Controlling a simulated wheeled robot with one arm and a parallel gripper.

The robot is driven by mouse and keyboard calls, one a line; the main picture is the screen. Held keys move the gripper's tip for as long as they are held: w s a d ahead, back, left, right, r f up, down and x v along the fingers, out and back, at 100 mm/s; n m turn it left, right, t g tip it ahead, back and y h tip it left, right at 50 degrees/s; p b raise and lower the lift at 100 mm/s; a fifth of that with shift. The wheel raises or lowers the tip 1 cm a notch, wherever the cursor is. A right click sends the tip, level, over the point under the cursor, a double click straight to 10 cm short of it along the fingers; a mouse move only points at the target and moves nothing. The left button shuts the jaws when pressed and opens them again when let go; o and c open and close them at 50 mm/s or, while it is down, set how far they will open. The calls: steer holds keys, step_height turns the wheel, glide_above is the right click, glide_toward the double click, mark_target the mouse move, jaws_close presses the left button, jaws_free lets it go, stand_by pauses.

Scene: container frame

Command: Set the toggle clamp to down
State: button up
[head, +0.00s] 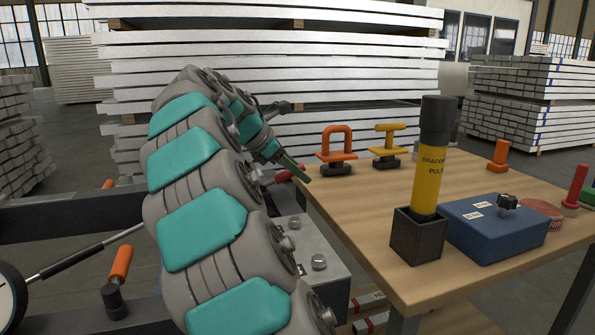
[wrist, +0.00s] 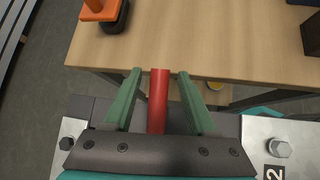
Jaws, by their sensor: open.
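A red handle (wrist: 158,100), which looks like the toggle clamp's lever, lies between my gripper's fingers in the wrist view. My gripper (wrist: 160,74) is open, with one green finger on each side of the handle and a visible gap on both sides. In the head view part of the red handle (head: 289,174) shows beside my gripper (head: 296,170), near the table's left corner. There it looks nearly level, tilted slightly. The clamp's base and pivot are hidden behind my arm in the head view and behind my gripper in the wrist view.
A wooden table (head: 345,215) stands close on the right, its edge near the fingertips. It bears orange and yellow handled pieces, a yellow-black cylinder (head: 430,160) in a black holder and a blue box (head: 495,228). An orange handle (head: 121,264) stands left of my arm.

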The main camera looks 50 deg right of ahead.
steer(key=shift+d+f, duration=0.1)
steer(key=shift+f, duration=0.05)
jaws_close()
stand_by(0.4)
stand_by(1.0)
